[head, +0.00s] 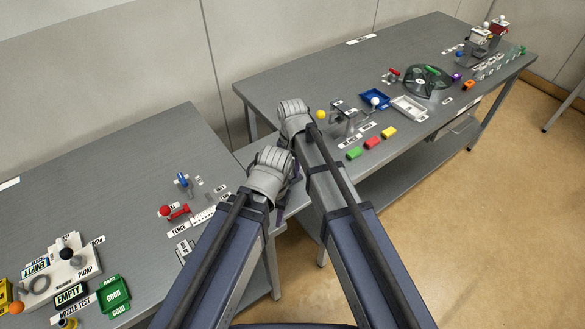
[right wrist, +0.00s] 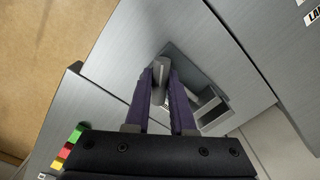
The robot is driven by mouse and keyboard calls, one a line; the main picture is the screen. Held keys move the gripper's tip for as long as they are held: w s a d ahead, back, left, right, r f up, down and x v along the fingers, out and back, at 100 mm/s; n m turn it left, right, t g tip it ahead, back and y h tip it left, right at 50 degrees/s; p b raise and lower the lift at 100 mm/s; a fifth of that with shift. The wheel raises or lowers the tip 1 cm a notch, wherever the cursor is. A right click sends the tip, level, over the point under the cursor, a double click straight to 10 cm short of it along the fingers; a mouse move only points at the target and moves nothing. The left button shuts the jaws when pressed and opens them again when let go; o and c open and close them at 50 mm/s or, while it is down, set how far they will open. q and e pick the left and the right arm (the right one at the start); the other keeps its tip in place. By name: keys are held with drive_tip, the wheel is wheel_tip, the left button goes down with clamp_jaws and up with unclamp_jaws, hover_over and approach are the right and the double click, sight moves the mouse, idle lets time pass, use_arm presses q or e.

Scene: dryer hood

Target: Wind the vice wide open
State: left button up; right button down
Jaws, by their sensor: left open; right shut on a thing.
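My right gripper (right wrist: 160,88) has its purple fingers shut on a short grey upright bar (right wrist: 161,70), which looks like the vice handle. Beside it in the right wrist view lies a dark recessed grey shape with pale blocks (right wrist: 205,102), apparently the vice; the fingers hide part of it. I cannot tell how far its jaws stand apart. In the head view my right wrist (head: 293,113) covers the spot where the right fingers are. My left gripper (head: 289,190) is open, low over the corner between the benches; its fingers are mostly hidden by its wrist, and nothing shows held.
The left bench holds a red-knobbed lever (head: 174,212) and a pump (head: 62,272). Open floor lies at right.

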drive_tip(key=shift+n, duration=1.2)
drive_tip(key=shift+n, duration=1.2)
drive_tip(key=shift+n, duration=1.1)
drive_tip(key=shift+n, duration=1.3)
